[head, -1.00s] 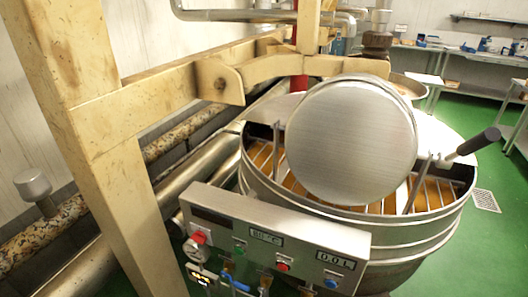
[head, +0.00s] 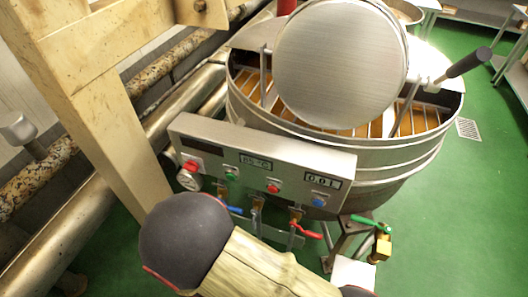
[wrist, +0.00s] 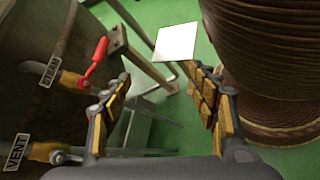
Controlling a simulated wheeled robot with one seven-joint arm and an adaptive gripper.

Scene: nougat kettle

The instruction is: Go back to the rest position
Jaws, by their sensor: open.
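My gripper (wrist: 160,75) is open and empty in the wrist view, its two padded fingers spread apart with green floor and metal legs behind them. In that view it is beside the kettle's lower side, to the right of a valve with a red handle (wrist: 95,60) by a STEAM label. In the head view my arm, with a dark rounded joint (head: 186,240), crosses the bottom in front of the kettle's control panel (head: 260,168); the gripper itself does not show there.
The kettle (head: 385,162) has its round lid (head: 340,65) raised. A cream post (head: 95,110) and pipes (head: 190,105) stand at left. A white square plate (head: 352,272) is low near the valves, also in the wrist view (wrist: 177,42).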

